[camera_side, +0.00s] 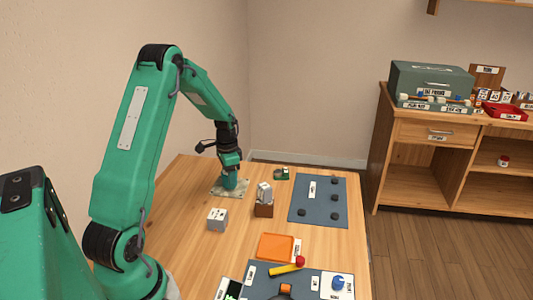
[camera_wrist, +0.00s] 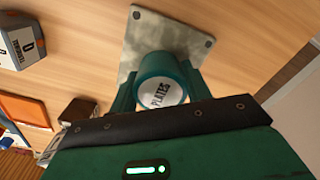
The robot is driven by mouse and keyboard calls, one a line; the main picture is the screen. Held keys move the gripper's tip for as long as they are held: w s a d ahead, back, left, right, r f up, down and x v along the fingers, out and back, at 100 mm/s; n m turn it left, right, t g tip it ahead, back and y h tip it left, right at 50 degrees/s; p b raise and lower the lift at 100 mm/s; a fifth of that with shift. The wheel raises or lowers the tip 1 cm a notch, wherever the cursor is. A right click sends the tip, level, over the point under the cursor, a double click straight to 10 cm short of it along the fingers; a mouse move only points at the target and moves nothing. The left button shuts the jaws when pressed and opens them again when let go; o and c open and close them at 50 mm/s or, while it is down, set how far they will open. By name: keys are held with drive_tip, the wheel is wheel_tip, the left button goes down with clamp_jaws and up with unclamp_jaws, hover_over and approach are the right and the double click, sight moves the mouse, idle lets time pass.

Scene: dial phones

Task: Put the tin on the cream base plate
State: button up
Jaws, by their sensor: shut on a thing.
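The tin (camera_wrist: 160,90) is a short teal cylinder with a pale round top lettered "PLATES". In the wrist view my gripper (camera_wrist: 161,84) is shut on it, with one finger on each side. The cream base plate (camera_wrist: 144,24) is a mottled square with dark corner holes, just beyond and partly behind the tin. In the side view my gripper (camera_side: 230,178) is low over the cream base plate (camera_side: 241,190), pointing down. The tin is hard to separate from the green gripper there. I cannot tell whether the tin touches the plate.
A grey labelled block (camera_side: 217,219) stands in front of the plate. A brown block with a grey top (camera_side: 264,200) stands to its right, and a small dark green item (camera_side: 281,173) behind.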

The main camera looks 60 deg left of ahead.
drive_tip(key=shift+f, duration=0.2)
drive_tip(key=shift+f, duration=0.2)
drive_tip(key=o, duration=1)
drive_tip(key=shift+o, duration=0.2)
drive_tip(key=shift+r, duration=0.15)
wheel_tip(320, 180, up, 12)
drive_tip(key=shift+r, duration=0.1)
